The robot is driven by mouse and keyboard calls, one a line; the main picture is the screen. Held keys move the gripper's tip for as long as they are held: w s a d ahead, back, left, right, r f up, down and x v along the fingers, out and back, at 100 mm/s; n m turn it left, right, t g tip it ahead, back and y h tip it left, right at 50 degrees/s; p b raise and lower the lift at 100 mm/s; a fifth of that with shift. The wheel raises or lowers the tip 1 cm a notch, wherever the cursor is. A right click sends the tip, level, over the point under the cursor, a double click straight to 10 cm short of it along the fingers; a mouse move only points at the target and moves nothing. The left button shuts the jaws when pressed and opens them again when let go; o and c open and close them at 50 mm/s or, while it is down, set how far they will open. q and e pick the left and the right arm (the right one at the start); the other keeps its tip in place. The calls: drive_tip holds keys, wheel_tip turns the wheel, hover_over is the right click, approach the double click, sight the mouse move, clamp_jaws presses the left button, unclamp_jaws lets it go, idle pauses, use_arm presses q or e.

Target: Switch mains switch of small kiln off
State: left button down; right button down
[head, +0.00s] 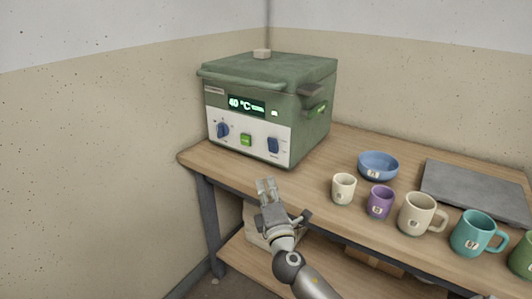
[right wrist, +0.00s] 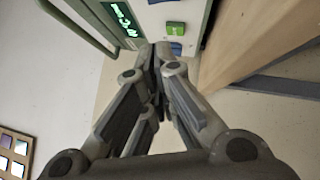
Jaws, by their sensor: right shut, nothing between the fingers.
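The small kiln (head: 270,110) is a green box with a pale front panel, standing at the left end of the wooden table. Its display (head: 247,105) is lit and reads 40 °C. The panel has a blue round knob (head: 223,130) at left, a green lit button or switch (head: 246,140) in the middle and a blue switch or knob (head: 273,146) at right. The green one also shows in the right wrist view (right wrist: 175,28). My right gripper (head: 266,184) is shut and empty, in front of and below the panel, apart from it. My left gripper is not in view.
A blue bowl (head: 378,166), a small cream cup (head: 343,189), a purple cup (head: 380,202), a cream mug (head: 418,214) and a teal mug (head: 472,233) stand right of the kiln. A grey slab (head: 474,190) lies behind them. A wall is close at left.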

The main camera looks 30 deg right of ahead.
sight(273, 146)
drive_tip(key=x, duration=0.9)
drive_tip(key=shift+w+r, duration=0.1)
drive_tip(key=shift+w, duration=0.15)
drive_tip(key=d, duration=0.1)
drive_tip(key=w+d, duration=0.1)
drive_tip(key=d+r, duration=0.1)
drive_tip(key=shift+w+p, duration=0.3)
drive_tip(key=shift+p, duration=0.05)
drive_tip(key=shift+w+d, duration=0.15)
drive_tip(key=shift+d, duration=0.25)
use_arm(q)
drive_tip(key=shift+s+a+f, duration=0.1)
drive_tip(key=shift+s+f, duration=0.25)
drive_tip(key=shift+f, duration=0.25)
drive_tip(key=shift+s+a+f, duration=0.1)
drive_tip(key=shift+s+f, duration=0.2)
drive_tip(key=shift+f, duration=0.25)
use_arm(e)
drive_tip(key=shift+r, duration=0.1)
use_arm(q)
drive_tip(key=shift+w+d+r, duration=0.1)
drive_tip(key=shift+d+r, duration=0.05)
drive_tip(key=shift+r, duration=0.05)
use_arm(e)
drive_tip(key=shift+d, duration=0.1)
